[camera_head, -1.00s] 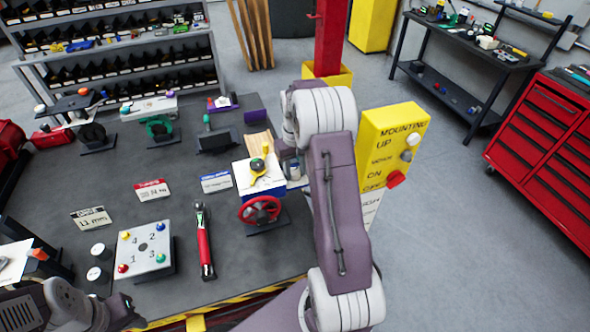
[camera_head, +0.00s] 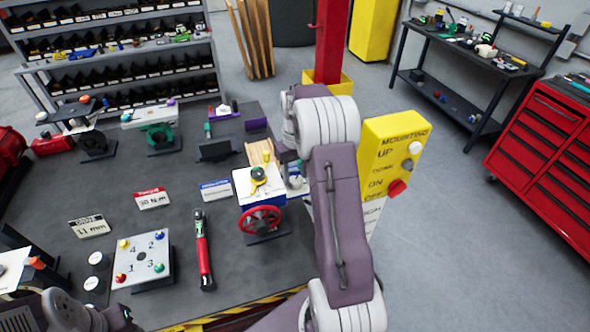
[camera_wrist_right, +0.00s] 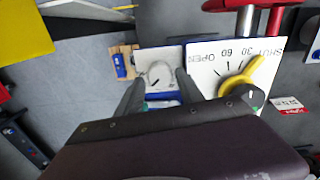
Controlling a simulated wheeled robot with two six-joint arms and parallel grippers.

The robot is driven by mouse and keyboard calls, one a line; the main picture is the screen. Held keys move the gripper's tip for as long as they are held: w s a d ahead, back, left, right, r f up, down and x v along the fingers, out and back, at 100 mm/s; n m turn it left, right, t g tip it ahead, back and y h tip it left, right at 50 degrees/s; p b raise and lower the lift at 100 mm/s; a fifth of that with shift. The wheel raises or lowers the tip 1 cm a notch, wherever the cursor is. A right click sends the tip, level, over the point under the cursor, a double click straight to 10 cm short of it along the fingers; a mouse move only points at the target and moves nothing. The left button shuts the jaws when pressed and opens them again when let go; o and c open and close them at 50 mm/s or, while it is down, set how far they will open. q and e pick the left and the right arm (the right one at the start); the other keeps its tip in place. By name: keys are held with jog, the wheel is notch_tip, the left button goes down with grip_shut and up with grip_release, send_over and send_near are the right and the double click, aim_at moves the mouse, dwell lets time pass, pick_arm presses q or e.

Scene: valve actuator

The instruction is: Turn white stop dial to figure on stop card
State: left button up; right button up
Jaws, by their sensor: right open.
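The white stop dial (camera_wrist_right: 159,75) sits on a small white plate in the right wrist view, with a dark mark on its face. It also shows in the head view (camera_head: 296,182) beside the valve actuator (camera_head: 259,190). My right gripper (camera_wrist_right: 158,92) is open, its two fingers on either side of the dial; I cannot tell whether they touch it. A blue-banded card (camera_head: 216,190), possibly the stop card, stands left of the actuator; its figure is too small to read. My left gripper (camera_head: 118,318) is partly in view at the bottom left, its jaws unclear.
A yellow pointer (camera_wrist_right: 240,76) on a SHUT–OPEN scale is close beside the right gripper. A red handwheel (camera_head: 260,220) is on the actuator's front. A yellow switch box (camera_head: 391,160) stands right of my arm. A red-handled wrench (camera_head: 203,250) lies on the table.

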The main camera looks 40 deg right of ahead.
aim_at(295, 179)
notch_tip(295, 179, up, 7)
jog(key=shift+r+b, duration=0.1)
jog(key=shift+b, duration=0.3)
